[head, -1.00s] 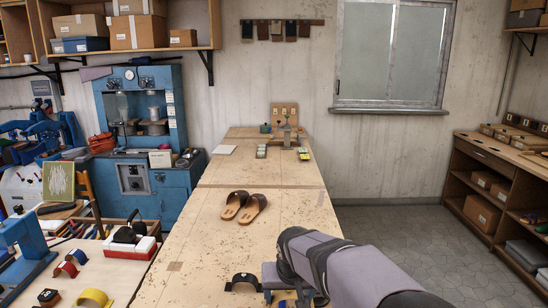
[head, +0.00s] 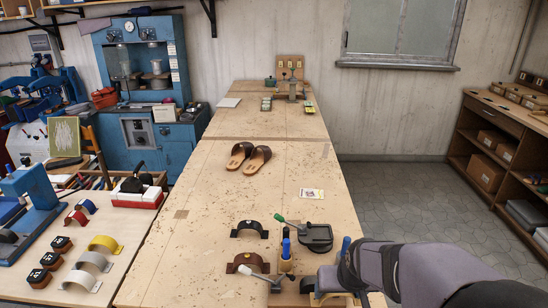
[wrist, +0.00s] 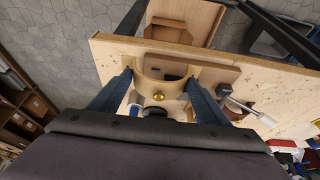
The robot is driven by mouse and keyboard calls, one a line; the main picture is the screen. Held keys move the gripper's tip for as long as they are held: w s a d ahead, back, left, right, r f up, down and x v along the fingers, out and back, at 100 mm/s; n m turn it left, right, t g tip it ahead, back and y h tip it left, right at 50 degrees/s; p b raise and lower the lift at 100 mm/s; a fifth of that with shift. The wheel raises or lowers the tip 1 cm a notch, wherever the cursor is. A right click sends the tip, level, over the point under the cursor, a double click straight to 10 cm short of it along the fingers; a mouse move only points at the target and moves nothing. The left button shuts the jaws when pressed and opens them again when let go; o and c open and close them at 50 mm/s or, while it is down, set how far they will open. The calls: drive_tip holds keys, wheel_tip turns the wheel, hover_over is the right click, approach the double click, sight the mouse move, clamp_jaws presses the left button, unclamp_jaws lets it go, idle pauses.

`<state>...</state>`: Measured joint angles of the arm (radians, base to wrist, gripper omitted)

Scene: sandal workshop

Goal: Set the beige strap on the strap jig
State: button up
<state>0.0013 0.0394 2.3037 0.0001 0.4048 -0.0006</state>
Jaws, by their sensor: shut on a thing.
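My gripper (wrist: 160,92) is shut on the beige strap (wrist: 165,69), an arched band between its two blue-grey fingers in the wrist view. In the head view my gripper (head: 321,291) is at the bottom, right of a wooden fixture with a blue upright (head: 286,263), which appears to be the strap jig. A white-tipped lever (head: 252,271) lies at the fixture's left side; it also shows in the wrist view (wrist: 240,107).
A black strap (head: 250,229) and a brown strap (head: 248,262) lie left of the fixture. A dark clamp with a green handle (head: 315,237) stands behind it. Brown sandals (head: 249,158) lie farther back. The bench (head: 225,205) between is mostly clear.

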drive_tip(key=shift+w+r, duration=0.35)
drive_tip(key=shift+r, duration=0.05)
drive_tip(key=w+a+r+p, duration=0.25)
drive_tip(key=w+r, duration=0.35)
drive_tip(key=w, duration=0.6)
drive_tip(key=w+a+r+m+b, duration=0.1)
drive_tip(key=w+a, duration=0.4)
drive_tip(key=a, duration=0.3)
drive_tip(key=w+a+r+b, duration=0.1)
drive_tip(key=w+a, duration=0.3)
drive_tip(key=a, duration=0.4)
drive_tip(key=shift+n, duration=0.5)
drive_tip(key=shift+s+a+f+p, duration=0.35)
drive_tip(key=shift+a+f, duration=0.4)
drive_tip(key=shift+f, duration=1.65)
drive_tip(key=shift+s+a+f+p, duration=0.2)
drive_tip(key=shift+s+a+f, duration=0.45)
drive_tip(key=shift+f, duration=1.7)
drive_tip(key=shift+s+a+f+p, duration=0.25)
drive_tip(key=shift+a+f, duration=0.6)
drive_tip(key=shift+f, duration=1.55)
